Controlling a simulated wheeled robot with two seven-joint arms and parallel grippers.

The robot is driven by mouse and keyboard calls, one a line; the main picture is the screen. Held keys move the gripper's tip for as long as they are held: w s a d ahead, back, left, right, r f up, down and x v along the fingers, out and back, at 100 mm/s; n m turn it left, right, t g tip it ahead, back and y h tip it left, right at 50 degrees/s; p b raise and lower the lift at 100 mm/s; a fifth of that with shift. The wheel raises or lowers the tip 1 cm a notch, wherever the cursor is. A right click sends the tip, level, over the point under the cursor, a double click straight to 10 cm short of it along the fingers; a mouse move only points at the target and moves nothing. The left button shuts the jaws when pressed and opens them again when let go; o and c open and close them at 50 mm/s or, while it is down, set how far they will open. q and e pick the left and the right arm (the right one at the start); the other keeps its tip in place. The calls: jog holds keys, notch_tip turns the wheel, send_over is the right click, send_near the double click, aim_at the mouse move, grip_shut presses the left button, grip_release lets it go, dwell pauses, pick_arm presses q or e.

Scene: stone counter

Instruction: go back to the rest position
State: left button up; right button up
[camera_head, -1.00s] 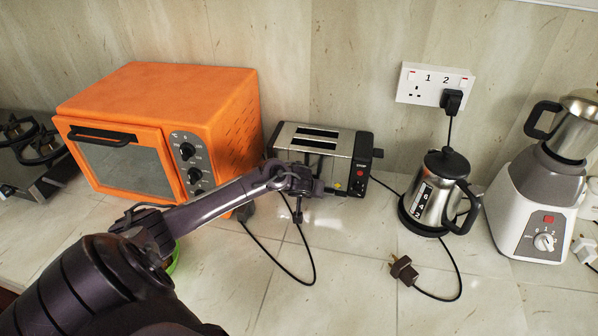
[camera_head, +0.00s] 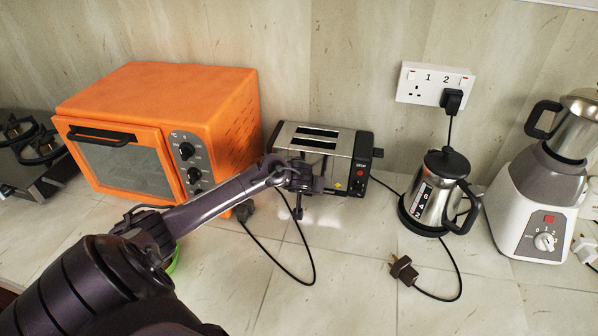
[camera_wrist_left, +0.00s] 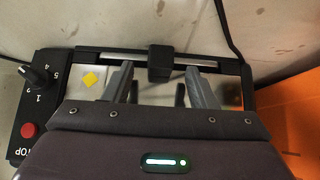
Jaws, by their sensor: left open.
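My left gripper (camera_head: 298,208) is in front of the toaster (camera_head: 338,150), a silver and black two-slot one by the wall. In the left wrist view the gripper (camera_wrist_left: 159,74) has its two grey fingers apart. The toaster's black lever (camera_wrist_left: 160,58) shows between and just beyond the fingertips, with nothing held. Whether the fingers touch the toaster I cannot tell. The slots look empty. My right gripper is not in view.
An orange oven (camera_head: 165,125) stands left of the toaster, close to my left forearm. A kettle (camera_head: 436,195) and a blender (camera_head: 545,200) stand right. A loose plug (camera_head: 404,270) and cords lie on the tiled counter. A green-rimmed item (camera_head: 174,260) is partly hidden behind my arm.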

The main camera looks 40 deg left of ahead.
pick_arm(q)
jog(key=v, duration=0.6)
jog(key=shift+r+p, duration=0.15)
jog(key=shift+p, duration=0.2)
